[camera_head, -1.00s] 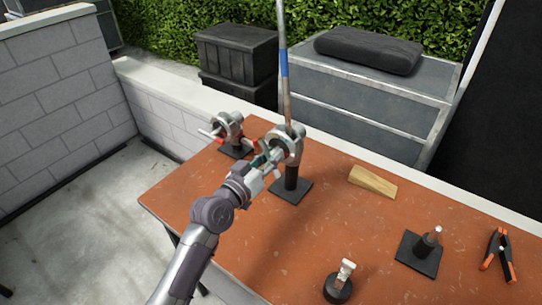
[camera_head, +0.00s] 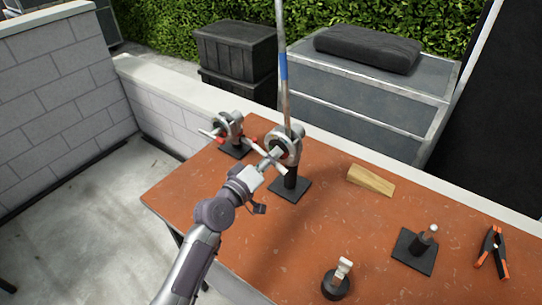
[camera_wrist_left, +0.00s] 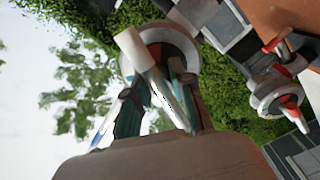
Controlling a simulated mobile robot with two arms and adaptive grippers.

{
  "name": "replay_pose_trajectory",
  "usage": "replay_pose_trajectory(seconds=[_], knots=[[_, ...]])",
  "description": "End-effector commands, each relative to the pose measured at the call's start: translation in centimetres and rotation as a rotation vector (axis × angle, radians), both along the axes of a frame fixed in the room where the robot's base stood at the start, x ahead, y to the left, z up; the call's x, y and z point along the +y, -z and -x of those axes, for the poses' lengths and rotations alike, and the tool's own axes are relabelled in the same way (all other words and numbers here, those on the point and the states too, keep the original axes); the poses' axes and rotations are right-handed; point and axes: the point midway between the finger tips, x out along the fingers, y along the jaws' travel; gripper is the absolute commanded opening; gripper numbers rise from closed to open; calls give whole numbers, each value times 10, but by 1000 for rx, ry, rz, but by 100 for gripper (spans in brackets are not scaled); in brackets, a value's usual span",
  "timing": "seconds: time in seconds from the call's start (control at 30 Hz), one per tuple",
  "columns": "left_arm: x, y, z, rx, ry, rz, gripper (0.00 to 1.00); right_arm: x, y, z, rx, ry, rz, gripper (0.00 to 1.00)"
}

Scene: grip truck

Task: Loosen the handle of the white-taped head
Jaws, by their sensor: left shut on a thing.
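The grey head (camera_head: 290,143) with a tall rod through it stands on a black post and square base near the table's middle. Its pale-ended handle (camera_head: 278,163) sticks out towards my left gripper (camera_head: 265,167). The gripper is shut on the handle, in front of the head. In the left wrist view the handle (camera_wrist_left: 150,65) crosses slantwise between the teal fingers, with the head's ring (camera_wrist_left: 178,38) behind it. The fingers hide part of the handle. My right gripper is not in view.
A second head with red-marked handle (camera_head: 229,128) stands close by on the left. A wooden wedge (camera_head: 371,180), a black base with a short post (camera_head: 415,250), an orange-tipped clamp (camera_head: 491,250) and a small round-based piece (camera_head: 337,283) lie to the right. The front left of the table is clear.

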Motion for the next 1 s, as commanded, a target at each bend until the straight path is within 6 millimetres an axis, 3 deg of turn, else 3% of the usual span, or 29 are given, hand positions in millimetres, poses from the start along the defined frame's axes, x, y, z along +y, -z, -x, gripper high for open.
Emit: replay_pose_trajectory(seconds=[0.57,0.6,0.7,1.0], knots=[[0,0,0,21,-1,28,0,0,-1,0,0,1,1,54],[0,0,0,21,-1,28,28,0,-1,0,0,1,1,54],[0,0,0,20,-1,27,44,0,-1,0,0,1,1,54],[1,0,0,21,-1,27,48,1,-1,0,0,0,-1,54]])
